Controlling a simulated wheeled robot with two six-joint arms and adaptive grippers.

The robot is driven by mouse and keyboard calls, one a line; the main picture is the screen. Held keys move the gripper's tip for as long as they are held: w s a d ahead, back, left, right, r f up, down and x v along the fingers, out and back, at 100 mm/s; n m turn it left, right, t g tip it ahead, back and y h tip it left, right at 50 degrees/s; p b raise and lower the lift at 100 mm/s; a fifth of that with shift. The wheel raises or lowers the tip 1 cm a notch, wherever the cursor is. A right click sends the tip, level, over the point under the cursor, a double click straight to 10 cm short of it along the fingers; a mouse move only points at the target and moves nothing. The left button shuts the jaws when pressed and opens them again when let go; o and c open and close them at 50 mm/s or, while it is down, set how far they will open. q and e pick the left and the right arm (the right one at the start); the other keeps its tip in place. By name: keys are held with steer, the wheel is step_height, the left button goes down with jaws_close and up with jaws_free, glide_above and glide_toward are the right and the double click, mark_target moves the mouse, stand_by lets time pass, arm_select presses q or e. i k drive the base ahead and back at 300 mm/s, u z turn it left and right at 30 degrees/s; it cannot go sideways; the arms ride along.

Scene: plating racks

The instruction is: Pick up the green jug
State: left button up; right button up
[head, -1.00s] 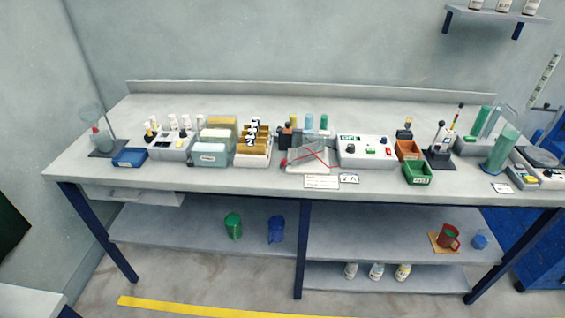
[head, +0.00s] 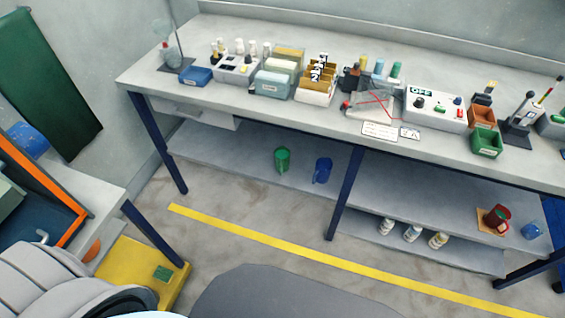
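The green jug (head: 282,160) stands upright on the lower shelf of the long bench, left of a blue jug (head: 322,170). It is some distance ahead of me and nothing touches it. Neither of my grippers shows in the head view.
The grey bench (head: 225,105) carries boxes, bottles and instruments on top. A red mug (head: 497,216) stands on the shelf's right part. A yellow line (head: 330,257) crosses the open floor before the bench. Another table (head: 100,200) stands at the left, with a yellow platform (head: 140,275) below.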

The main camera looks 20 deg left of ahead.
mark_target(281, 154)
steer(key=u, duration=0.7)
steer(key=i, duration=1.6)
steer(key=z, duration=0.55)
